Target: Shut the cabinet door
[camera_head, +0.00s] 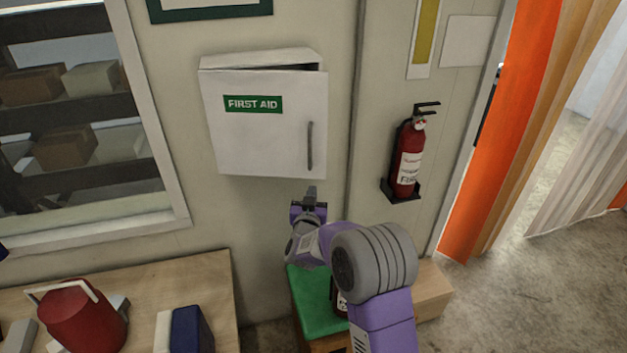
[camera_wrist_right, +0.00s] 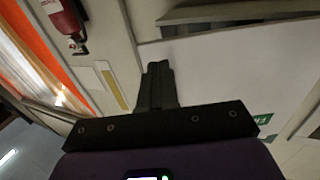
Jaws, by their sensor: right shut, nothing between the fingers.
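The white first aid cabinet (camera_head: 258,58) hangs on the wall in the middle of the head view. Its door (camera_head: 260,145) has a green FIRST AID label and a grey upright handle (camera_head: 310,146) near its right edge. The door stands slightly ajar, with a dark gap at the top right. My right gripper (camera_head: 311,190) is shut and empty, just below the door's lower right corner in the picture. In the right wrist view, its closed fingers (camera_wrist_right: 157,84) show in front of a pale panel with a piece of green label. Contact cannot be told. My left gripper is out of view.
A red fire extinguisher (camera_head: 408,160) hangs on the wall right of the cabinet. A window (camera_head: 168,170) is on the left. A wooden bench (camera_head: 205,280) with a red can (camera_head: 82,318) stands lower left. A green-topped stand (camera_head: 312,305) is below my right arm.

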